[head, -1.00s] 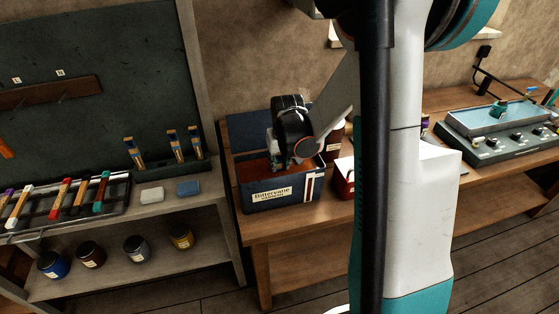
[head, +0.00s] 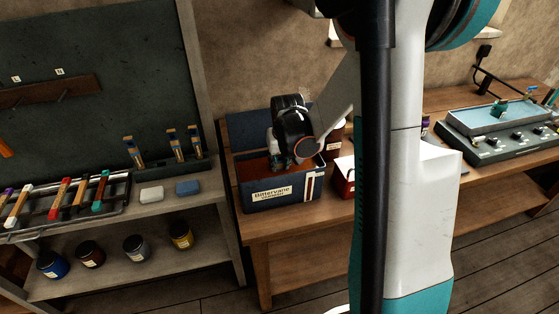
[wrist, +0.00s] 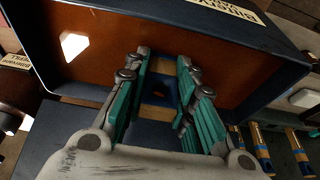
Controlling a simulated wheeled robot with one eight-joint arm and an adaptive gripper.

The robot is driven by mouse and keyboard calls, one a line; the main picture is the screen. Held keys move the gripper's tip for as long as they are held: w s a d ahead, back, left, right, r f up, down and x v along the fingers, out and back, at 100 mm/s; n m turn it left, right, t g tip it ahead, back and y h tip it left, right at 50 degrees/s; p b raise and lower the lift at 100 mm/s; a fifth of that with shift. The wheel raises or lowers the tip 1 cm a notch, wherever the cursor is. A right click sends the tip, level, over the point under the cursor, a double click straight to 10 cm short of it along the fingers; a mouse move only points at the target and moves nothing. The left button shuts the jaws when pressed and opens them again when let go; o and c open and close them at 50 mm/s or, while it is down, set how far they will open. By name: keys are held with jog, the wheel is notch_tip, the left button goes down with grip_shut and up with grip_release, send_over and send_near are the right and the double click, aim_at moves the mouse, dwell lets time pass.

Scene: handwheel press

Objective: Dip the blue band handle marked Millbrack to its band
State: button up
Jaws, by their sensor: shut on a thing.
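My gripper (wrist: 162,80) is shut on a blue-and-tan piece (wrist: 159,92), seen nearly end-on between the teal fingers; it looks like a blue band handle. No Millbrack mark is readable, and its lower end is hidden. In the head view my gripper (head: 280,163) is low at the dark blue box (head: 262,205) labelled Bittervane, which has a brown interior. The box also shows in the wrist view (wrist: 265,55). I cannot tell how deep the handle sits. Several similar blue and tan handles (head: 177,145) stand upright in a dark rack to the left.
White (head: 151,194) and blue (head: 188,187) blocks lie before the rack. A tray of coloured bars (head: 65,208) is farther left, with several jars (head: 135,247) below. A red and white box (head: 344,178) stands close right of the blue box. A grey-green apparatus (head: 500,135) is at far right.

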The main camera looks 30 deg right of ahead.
jog(key=shift+r, duration=0.1)
notch_tip(320, 180, up, 15)
jog(key=p, duration=1)
dwell(2.3)
dwell(4.0)
